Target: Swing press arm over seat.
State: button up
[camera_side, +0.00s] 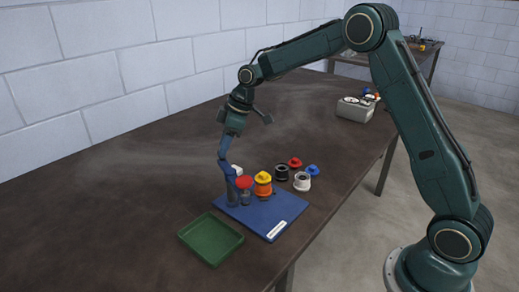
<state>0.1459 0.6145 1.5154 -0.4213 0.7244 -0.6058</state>
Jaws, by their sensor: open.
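A blue base plate (284,212) lies on the table with a dark blue post (231,190) standing at its left side. A red disc (244,183) sits beside the post on a short grey stem (245,198). An orange cylinder with a yellow cap (263,184) stands on the plate, just right of the red disc. My gripper (224,155) points down directly above the post. It is open, but its fingers blend with the blue of the press, so I cannot tell whether they touch it. I cannot clearly make out the press arm's shape or the seat.
A green tray (211,240) lies in front of the plate. Behind the plate are a black ring (281,173), a red cap (295,162), a white ring (301,182) and a blue cap (312,170). A grey box (355,109) stands farther back. The table's left side is clear.

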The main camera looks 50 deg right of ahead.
jog(key=shift+w+a+f, duration=0.2)
jog(key=shift+f, duration=0.45)
grip_shut()
